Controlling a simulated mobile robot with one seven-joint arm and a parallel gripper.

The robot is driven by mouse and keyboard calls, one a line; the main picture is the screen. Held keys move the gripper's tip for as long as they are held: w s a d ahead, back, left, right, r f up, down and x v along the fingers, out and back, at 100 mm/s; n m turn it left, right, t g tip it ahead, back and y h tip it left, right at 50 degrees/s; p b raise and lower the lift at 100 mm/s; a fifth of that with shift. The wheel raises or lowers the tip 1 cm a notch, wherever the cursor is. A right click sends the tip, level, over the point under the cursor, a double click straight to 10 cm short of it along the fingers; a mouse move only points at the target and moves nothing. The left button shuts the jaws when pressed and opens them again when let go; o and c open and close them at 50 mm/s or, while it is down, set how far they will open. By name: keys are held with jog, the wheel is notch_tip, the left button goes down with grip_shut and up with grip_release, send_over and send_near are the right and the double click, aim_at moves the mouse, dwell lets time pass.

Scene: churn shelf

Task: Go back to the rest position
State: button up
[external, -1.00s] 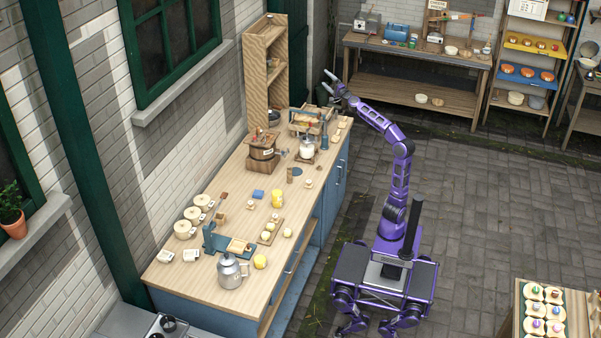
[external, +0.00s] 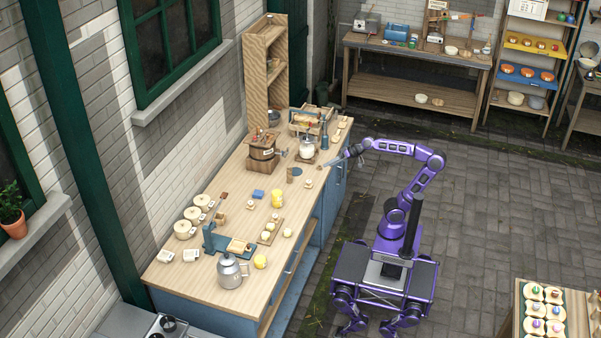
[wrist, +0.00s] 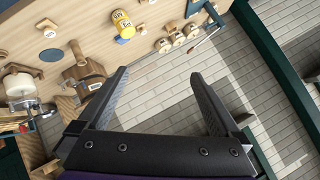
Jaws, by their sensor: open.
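My gripper (external: 332,163) is at the right edge of the wooden counter (external: 215,240), level with the churn end of it, with my arm bent and reaching left from my base. In the wrist view my gripper (wrist: 160,95) has its two dark fingers spread wide with nothing between them. The wrist view is tilted, with the counter at upper left and the white brick wall behind the fingers. The wooden churn (external: 263,152) stands upright on the counter, apart from my gripper.
A tall wooden shelf (external: 255,85) is at the counter's far end. A yellow can (external: 277,199) and a kettle (external: 230,270) stand nearer. The paved floor (external: 500,210) right of my base is open.

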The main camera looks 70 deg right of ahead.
jog(key=s+a+f+n+g+h, duration=0.3)
jog(key=s+f+n+g, duration=0.1)
jog(key=s+f, duration=0.8)
jog(key=shift+s+f+n+g, duration=0.3)
jog(key=shift+f+g, duration=0.1)
jog(key=shift+f, duration=0.1)
jog(key=shift+a, duration=0.1)
